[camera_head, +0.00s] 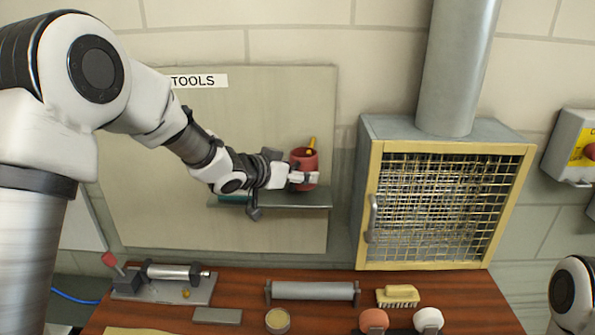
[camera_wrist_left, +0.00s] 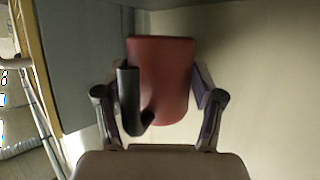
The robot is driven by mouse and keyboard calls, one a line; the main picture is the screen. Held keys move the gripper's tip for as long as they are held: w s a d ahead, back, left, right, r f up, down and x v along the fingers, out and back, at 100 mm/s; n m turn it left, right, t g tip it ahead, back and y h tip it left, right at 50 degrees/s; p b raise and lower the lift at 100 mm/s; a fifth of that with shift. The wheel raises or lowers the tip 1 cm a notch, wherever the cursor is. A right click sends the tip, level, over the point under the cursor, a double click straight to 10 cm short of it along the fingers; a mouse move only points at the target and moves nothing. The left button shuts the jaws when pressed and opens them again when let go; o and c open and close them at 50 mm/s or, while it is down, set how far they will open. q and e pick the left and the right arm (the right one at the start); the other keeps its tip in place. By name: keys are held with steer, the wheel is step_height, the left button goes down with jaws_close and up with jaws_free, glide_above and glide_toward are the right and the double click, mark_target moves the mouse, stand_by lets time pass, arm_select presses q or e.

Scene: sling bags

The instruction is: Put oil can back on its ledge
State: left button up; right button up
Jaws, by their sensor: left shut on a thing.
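The oil can (camera_head: 304,157) is a red, cup-like can with a yellow part at its top. In the head view it is at the right end of the grey ledge (camera_head: 290,199) on the tool board. It looks upright at the ledge's top; whether its base touches cannot be told. My left gripper (camera_head: 301,178) is shut on the can from the left. In the left wrist view the can (camera_wrist_left: 172,80) sits between the two fingers, with a dark handle-like part on its left side. My right gripper is not in view; only part of my right arm shows at the lower right.
A teal item (camera_head: 233,199) lies at the ledge's left end, beneath my left arm. A yellow-framed mesh cabinet (camera_head: 440,205) stands to the right of the board. Below, the wooden bench (camera_head: 345,310) holds a roller (camera_head: 312,291), a brush (camera_head: 398,295) and several other items.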

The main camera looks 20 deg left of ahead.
mark_target(298, 184)
arm_select(q)
steer(key=shift+w+a+r, duration=0.1)
steer(key=shift+w+r, duration=0.05)
steer(key=shift+w, duration=0.2)
step_height(298, 184, down, 3)
steer(key=shift+f+p, duration=0.2)
steer(key=shift+p, duration=0.45)
steer(key=shift+w+a+f, duration=0.15)
steer(key=shift+w+f, duration=0.1)
steer(key=shift+f, duration=0.05)
steer(key=shift+s, duration=0.15)
steer(key=o, duration=1.4)
steer(key=shift+s, duration=0.1)
steer(key=shift+c, duration=0.2)
steer(key=shift+f, duration=0.1)
